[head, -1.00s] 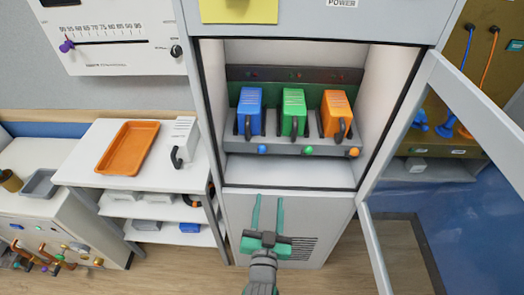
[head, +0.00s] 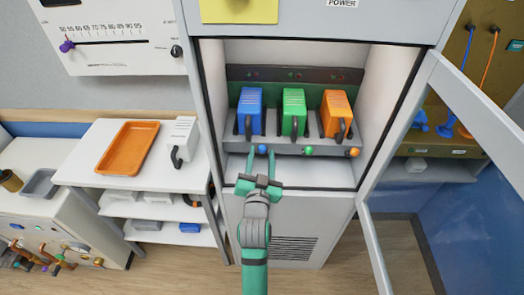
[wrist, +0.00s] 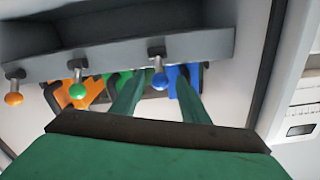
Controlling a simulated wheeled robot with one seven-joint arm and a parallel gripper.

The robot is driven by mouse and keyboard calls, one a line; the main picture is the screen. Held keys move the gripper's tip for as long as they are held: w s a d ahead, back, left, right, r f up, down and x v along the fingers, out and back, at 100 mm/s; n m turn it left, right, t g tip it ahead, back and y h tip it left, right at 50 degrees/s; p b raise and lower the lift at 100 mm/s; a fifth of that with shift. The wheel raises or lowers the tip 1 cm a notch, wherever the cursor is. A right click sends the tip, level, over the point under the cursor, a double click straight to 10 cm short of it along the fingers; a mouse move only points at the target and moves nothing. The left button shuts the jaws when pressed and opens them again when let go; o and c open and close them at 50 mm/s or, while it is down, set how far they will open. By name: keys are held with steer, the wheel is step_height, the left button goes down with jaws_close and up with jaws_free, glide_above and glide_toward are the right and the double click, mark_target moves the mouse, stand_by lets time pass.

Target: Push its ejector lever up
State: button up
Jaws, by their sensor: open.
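Three ejector levers with round knobs stick out of the grey shelf front: a blue-knobbed lever (head: 262,150), a green-knobbed lever (head: 308,150) and an orange-knobbed lever (head: 354,152). Behind them stand a blue module (head: 250,110), a green module (head: 293,112) and an orange module (head: 337,112), each with a dark handle. My gripper (head: 264,158) is open and empty at the shelf front, with one finger on each side of the blue knob. In the wrist view the blue knob (wrist: 160,82) shows between the fingers; contact with it cannot be told.
The cabinet's glass door (head: 375,225) stands open on the right. The cabinet's side walls and lower sill frame the opening. On the left, a white shelf unit (head: 92,166) holds an orange tray (head: 128,148) and a white module (head: 182,140).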

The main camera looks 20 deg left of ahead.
mark_target(262, 152)
steer(key=shift+x, duration=1.35)
steer(key=c, duration=1)
steer(key=shift+w+r+g, duration=0.25)
steer(key=shift+g, duration=0.45)
steer(key=o, duration=1)
steer(key=shift+s, duration=0.1)
